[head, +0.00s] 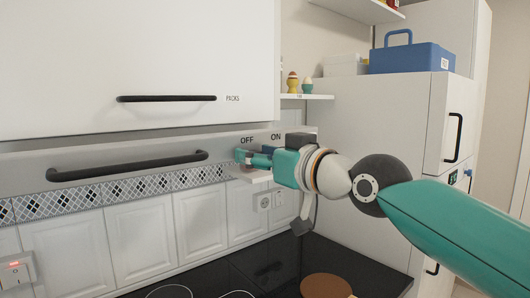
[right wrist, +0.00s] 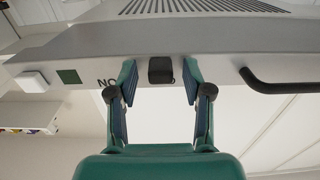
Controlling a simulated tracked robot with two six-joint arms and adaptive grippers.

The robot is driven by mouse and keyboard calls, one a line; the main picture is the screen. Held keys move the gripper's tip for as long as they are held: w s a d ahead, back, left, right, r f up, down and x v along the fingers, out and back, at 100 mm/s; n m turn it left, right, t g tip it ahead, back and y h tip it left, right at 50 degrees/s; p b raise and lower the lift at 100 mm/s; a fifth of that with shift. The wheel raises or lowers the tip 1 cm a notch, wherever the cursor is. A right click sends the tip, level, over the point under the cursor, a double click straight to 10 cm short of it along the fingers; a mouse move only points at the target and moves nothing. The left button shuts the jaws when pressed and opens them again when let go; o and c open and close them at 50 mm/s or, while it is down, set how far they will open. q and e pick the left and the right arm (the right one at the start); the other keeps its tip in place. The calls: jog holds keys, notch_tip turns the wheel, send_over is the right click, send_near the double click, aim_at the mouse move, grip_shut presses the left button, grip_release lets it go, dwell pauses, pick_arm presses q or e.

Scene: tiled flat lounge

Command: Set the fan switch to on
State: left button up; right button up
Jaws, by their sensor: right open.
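The fan switch is a black knob (right wrist: 160,70) on the grey front edge of the hood (right wrist: 225,66). In the right wrist view, which is upside down, the ON label lies to the left of the knob, partly behind a finger. In the head view the OFF and ON labels show above my right gripper (head: 242,156), whose fingers are at the OFF side. My right gripper (right wrist: 158,82) is open, with one finger on each side of the knob; I cannot tell whether either touches it. My left gripper is not in view.
A black handle (right wrist: 285,82) sits beside the right finger in the wrist view. A green square (right wrist: 68,76) is on the hood edge. A shelf with egg cups (head: 293,84) is behind my right arm. The black hob (head: 230,272) lies below.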

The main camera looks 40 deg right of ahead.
jog(key=shift+c, duration=0.3)
grip_shut()
